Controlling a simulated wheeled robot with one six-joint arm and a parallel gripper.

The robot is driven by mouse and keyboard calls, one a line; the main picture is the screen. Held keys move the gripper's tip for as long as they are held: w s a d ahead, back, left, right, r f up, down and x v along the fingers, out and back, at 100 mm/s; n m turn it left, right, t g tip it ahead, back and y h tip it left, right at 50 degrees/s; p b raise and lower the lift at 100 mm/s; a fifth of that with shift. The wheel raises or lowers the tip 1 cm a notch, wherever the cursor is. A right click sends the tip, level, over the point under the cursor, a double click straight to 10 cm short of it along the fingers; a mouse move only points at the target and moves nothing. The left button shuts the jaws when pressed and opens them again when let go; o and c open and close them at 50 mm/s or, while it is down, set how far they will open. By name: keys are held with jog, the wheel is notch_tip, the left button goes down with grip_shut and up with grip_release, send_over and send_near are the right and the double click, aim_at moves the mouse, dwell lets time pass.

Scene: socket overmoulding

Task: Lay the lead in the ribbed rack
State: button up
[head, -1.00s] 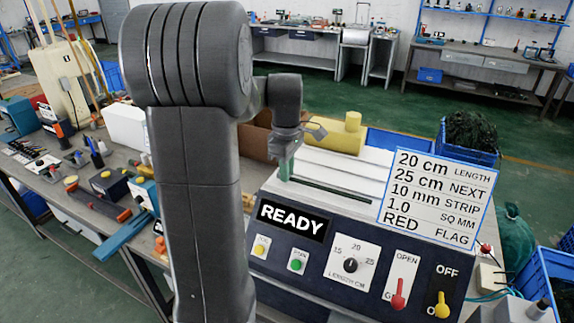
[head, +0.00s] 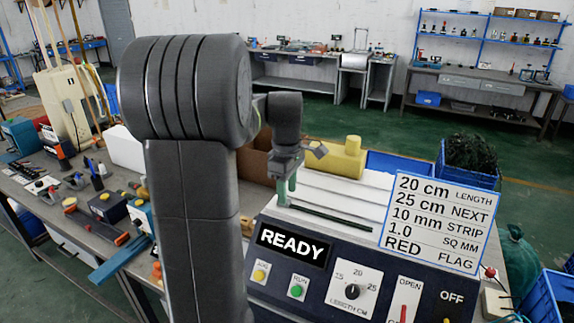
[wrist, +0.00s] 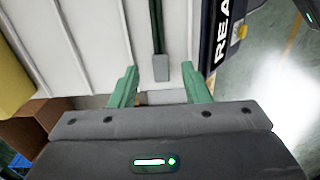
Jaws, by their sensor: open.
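The white ribbed rack (head: 345,192) is the ridged top of the dark control box, and its pale ridges fill the left of the wrist view (wrist: 85,45). A dark green strip, apparently the lead (head: 332,217), lies along a groove near the front edge. In the wrist view the strip (wrist: 158,30) ends in a small grey block (wrist: 161,69). My gripper (head: 287,190) is over the rack's left end with its green fingers pointing down. In the wrist view my gripper (wrist: 161,80) is open, a finger on either side of the block. I cannot tell whether they touch it.
A READY display (head: 292,247) and several buttons and knobs are on the box's front. A sign (head: 437,220) stands at the rack's right end. A yellow roll (head: 335,160) lies behind it. Tools crowd the bench (head: 60,215) at left.

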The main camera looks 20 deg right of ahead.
notch_tip(320, 180, up, 12)
jog(key=shift+f+b, duration=0.15)
jog(key=shift+b, duration=0.2)
notch_tip(320, 180, down, 14)
jog(key=shift+s+r+p, duration=0.1)
jog(key=shift+r+p, duration=0.05)
jog(key=shift+p, duration=0.45)
notch_tip(320, 180, up, 2)
jog(key=shift+r+p, duration=0.2)
jog(key=shift+p, duration=0.55)
jog(key=shift+r+p, duration=0.3)
jog(key=shift+r, duration=0.4)
